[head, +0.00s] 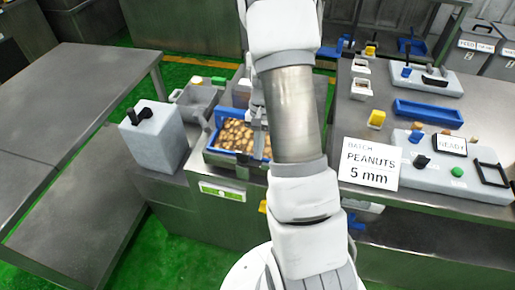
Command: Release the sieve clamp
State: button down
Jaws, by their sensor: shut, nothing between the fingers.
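A blue-rimmed tray (213,147) of tan peanuts sits in the metal machine at the centre. My arm crosses in front and hides the tray's right side. My gripper (260,125) shows only in part left of the arm, low over the tray's right part. It looks shut and empty; whether it touches anything is unclear. A pale grey box (158,143) with a black lever (140,116) on top stands left of the tray. I cannot tell which part is the sieve clamp; it may be hidden behind my arm.
A right bench holds a "PEANUTS 5 mm" sign (370,163), a control panel (455,172) reading "READY", a blue tray (428,114) and a grey lever unit (440,82). Grey bins (474,48) stand at the back right. A bare metal table (70,95) is left, over green floor.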

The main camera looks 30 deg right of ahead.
jog(key=shift+r, duration=0.1)
dwell(0.5)
jog(key=p+v, duration=0.2)
jog(key=v, duration=1.5)
jog(key=shift+r, duration=0.15)
jog(key=shift+s+d, duration=0.1)
jog(key=shift+d, duration=0.05)
jog(key=s+a+r+n+t+h, duration=0.1)
jog(key=s+a+r+n+t, duration=0.25)
jog(key=s+a+r, duration=0.5)
jog(key=s+a+r+n+t+h, duration=0.1)
jog(key=s+a+r+n+t, duration=0.3)
jog(key=s+a, duration=0.5)
jog(key=shift+n+p, duration=0.35)
jog(key=shift+n, duration=0.6)
jog(key=shift+r, duration=0.1)
